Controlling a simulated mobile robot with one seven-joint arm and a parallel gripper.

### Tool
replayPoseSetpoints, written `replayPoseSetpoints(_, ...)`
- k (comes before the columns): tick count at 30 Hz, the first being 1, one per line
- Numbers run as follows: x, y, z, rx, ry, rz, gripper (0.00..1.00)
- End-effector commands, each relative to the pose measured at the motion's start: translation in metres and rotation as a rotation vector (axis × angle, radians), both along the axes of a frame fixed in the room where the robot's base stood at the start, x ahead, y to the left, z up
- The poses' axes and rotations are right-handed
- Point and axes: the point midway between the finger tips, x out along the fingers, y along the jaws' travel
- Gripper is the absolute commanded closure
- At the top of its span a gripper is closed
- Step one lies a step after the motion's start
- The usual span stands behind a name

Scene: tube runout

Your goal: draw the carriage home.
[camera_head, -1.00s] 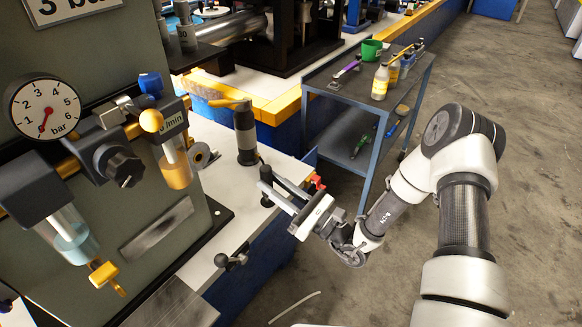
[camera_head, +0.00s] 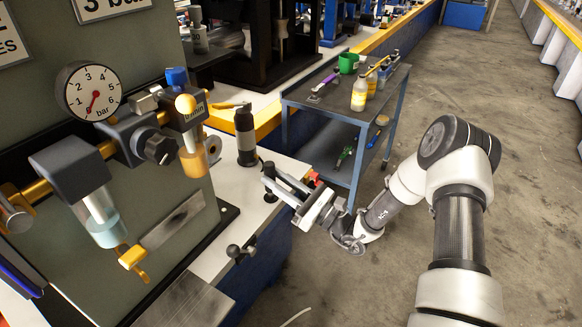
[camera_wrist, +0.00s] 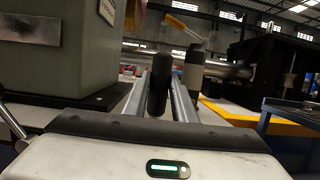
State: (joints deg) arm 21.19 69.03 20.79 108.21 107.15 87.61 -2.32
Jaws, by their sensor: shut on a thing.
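My gripper (camera_head: 269,177) is at the bench's right edge, in the middle of the head view, its two long fingers pointing left. In the wrist view the fingers (camera_wrist: 160,93) are closed around an upright, rounded black handle (camera_wrist: 160,78). In the head view the handle is mostly hidden by the fingers; a dark foot (camera_head: 270,196) shows on the bench just below. I cannot tell the carriage body apart from what is around it.
A grey panel with a pressure gauge (camera_head: 90,91) and fluid bowls stands at left. A small clamp knob (camera_head: 240,252) sits on the white bench (camera_head: 282,169) nearer me. A blue-grey trolley (camera_head: 318,99) with bottles stands behind my gripper. Open floor lies right.

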Motion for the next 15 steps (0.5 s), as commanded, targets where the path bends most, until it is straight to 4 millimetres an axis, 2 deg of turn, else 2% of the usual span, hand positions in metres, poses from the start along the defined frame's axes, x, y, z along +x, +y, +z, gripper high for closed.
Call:
replayPoseSetpoints(1, -0.005, 0.003, -0.002, 0.003, -0.001, 0.022, 1.00)
replayPoseSetpoints(5, 0.001, 0.000, -0.003, 0.004, 0.001, 0.026, 1.00)
replayPoseSetpoints(15, 0.026, -0.014, -0.003, 0.001, 0.002, 0.015, 1.00)
